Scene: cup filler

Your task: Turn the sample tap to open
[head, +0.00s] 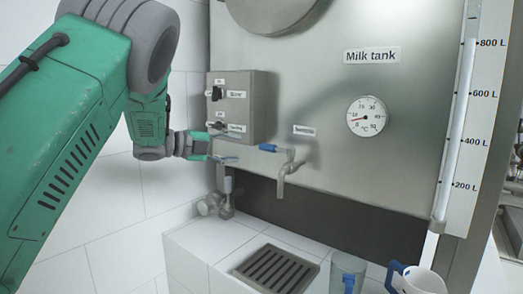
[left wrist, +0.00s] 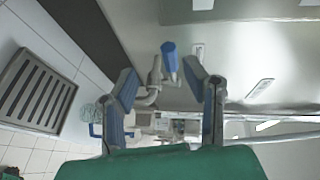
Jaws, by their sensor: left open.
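The sample tap (head: 285,172) is a metal spout on the lower front of the milk tank. Its blue handle (head: 267,149) points left, roughly level. My left gripper (head: 232,149) is open and empty, just left of the handle, with its fingers pointing at it. In the left wrist view the blue handle (left wrist: 169,60) and the metal tap body show between and beyond the spread fingertips (left wrist: 161,71). I see no clear contact between fingers and handle. My right gripper is not in view.
A control box (head: 258,105) with two switches sits just above my left gripper. A drain grate (head: 268,268) lies below the tap. A clear cup (head: 347,272) and a white jug (head: 424,283) stand at the lower right. A pipe valve (head: 211,204) is below the gripper.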

